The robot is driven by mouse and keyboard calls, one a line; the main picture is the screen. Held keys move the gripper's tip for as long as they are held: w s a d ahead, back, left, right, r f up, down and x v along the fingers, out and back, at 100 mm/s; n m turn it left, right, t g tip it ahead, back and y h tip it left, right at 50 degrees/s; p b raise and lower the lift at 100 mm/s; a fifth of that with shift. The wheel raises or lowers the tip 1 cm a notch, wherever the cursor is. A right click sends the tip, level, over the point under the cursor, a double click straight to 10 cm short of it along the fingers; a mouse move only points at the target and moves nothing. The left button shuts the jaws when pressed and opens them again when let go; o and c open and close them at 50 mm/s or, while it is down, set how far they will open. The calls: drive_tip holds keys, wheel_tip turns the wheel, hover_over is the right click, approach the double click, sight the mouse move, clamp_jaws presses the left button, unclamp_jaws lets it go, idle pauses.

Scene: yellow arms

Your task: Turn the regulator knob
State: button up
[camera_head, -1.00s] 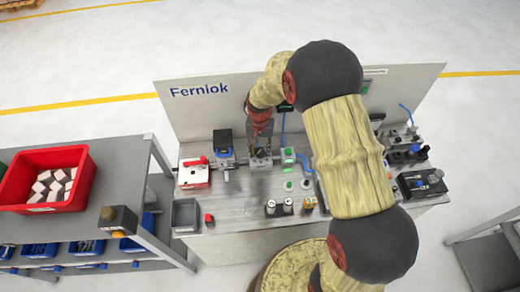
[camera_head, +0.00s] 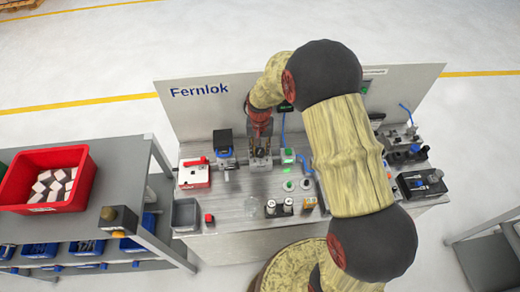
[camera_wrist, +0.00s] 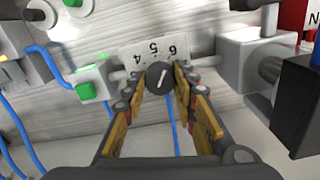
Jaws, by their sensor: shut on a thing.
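The regulator knob (camera_wrist: 160,76) is a dark round knob with a white pointer line, seen from above in the wrist view. A white scale plate (camera_wrist: 153,48) with the numbers 4, 5 and 6, upside down, lies just behind it. My gripper (camera_wrist: 160,80) is shut on the knob, one yellow-and-grey finger on each side. In the head view my gripper (camera_head: 260,158) reaches down onto the regulator at the back left of the bench, and its fingers hide the knob there.
A block with a green button (camera_wrist: 86,90) and blue hoses sits beside the regulator. A grey fitting (camera_wrist: 250,58) stands on its other side. A red-and-white box (camera_head: 194,174) and a dark-topped valve (camera_head: 223,142) are left of my gripper.

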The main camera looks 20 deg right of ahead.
sight(260, 151)
drive_tip(key=o, duration=1.1)
drive_tip(key=shift+o, duration=0.2)
drive_tip(key=shift+r, duration=0.1)
wheel_tip(260, 151, up, 12)
